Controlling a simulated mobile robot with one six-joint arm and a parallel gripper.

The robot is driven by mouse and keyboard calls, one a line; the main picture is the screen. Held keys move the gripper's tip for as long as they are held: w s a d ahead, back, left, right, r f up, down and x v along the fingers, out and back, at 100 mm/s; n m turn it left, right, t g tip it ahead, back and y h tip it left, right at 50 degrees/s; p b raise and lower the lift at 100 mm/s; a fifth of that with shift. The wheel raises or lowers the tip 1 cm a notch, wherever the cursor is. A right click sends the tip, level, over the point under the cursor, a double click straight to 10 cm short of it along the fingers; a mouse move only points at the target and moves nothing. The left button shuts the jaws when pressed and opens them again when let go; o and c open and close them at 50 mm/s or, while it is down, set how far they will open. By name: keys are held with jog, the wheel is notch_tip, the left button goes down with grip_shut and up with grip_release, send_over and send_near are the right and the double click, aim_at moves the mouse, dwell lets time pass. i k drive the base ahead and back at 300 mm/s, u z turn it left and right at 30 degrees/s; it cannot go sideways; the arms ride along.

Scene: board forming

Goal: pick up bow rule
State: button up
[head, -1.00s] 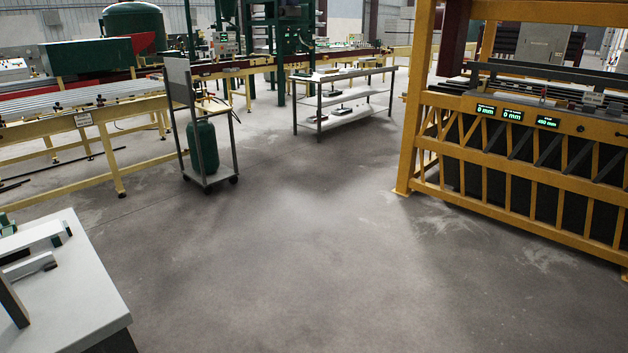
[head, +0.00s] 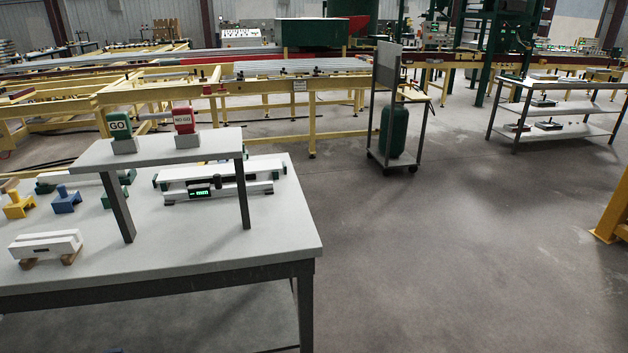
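A long white bar with green ends and a small lit "mm" display (head: 203,193) lies on the near workbench, partly under a raised shelf; it looks like the bow rule, though I cannot be sure. A shelf leg stands in front of its right part. Another pale bar with green ends (head: 75,180) lies farther left, partly hidden by the shelf. A short white block (head: 46,244) rests on wooden supports at the front left of the bench. My gripper is not in view.
The workbench (head: 270,235) fills the lower left. Its raised shelf (head: 160,150) carries a green GO gauge (head: 119,126) and a red NO GO gauge (head: 183,121). Yellow (head: 18,206) and blue (head: 66,201) pieces stand left. Open floor (head: 430,250) lies right, with a cart (head: 411,168) beyond.

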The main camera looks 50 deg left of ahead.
aim_at(203, 190)
jog(key=z, duration=5.7)
jog(key=i, duration=0.1)
jog(key=z, duration=3.35)
jog(key=i, duration=1)
jog(key=u, duration=0.05)
